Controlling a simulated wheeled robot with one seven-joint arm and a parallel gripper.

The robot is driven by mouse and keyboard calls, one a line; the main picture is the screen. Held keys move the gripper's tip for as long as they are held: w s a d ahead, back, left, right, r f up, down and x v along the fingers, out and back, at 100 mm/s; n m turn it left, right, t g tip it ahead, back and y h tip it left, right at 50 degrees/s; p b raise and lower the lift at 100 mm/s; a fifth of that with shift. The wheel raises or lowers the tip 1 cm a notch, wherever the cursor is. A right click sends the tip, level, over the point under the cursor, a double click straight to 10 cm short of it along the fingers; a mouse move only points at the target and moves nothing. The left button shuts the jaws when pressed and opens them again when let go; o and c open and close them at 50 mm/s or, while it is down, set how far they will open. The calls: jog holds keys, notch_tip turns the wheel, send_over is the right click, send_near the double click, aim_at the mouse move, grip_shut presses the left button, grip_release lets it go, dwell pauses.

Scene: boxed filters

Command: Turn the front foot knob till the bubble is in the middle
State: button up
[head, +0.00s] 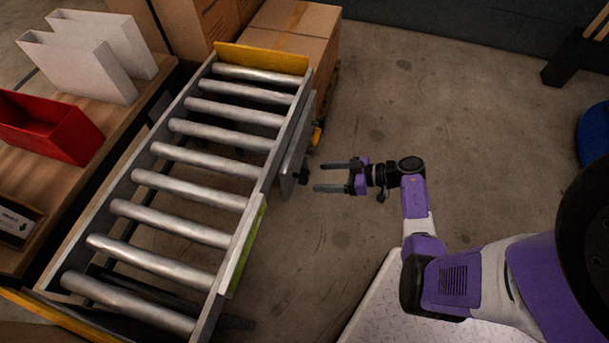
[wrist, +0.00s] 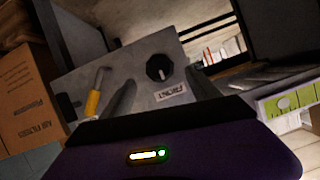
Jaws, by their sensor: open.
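The black front foot knob (wrist: 160,68) has a pale pointer mark and sits on a grey plate (wrist: 130,75), beside a label (wrist: 170,92) that appears to read FRONT upside down. In the head view the knob (head: 303,174) is on the right side of the roller conveyor. My gripper (head: 318,177) is open and empty just to its right. In the wrist view its fingers (wrist: 158,80) point at the plate on either side of the knob, apart from it. A green level (wrist: 288,103) shows at the right; its bubble's exact place is too small to tell.
A yellow-handled lever (wrist: 94,100) stands on the same plate, left of the knob. The roller conveyor (head: 230,230) has a yellow end stop (head: 260,58). Cardboard boxes (head: 292,35) stand behind it. A red bin (head: 48,128) is on the left bench.

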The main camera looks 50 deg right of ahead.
aim_at(305, 177)
jog(key=shift+b+x, duration=1.05)
jog(key=shift+x, duration=2.4)
jog(key=shift+c, duration=0.4)
jog(key=c, duration=1.3)
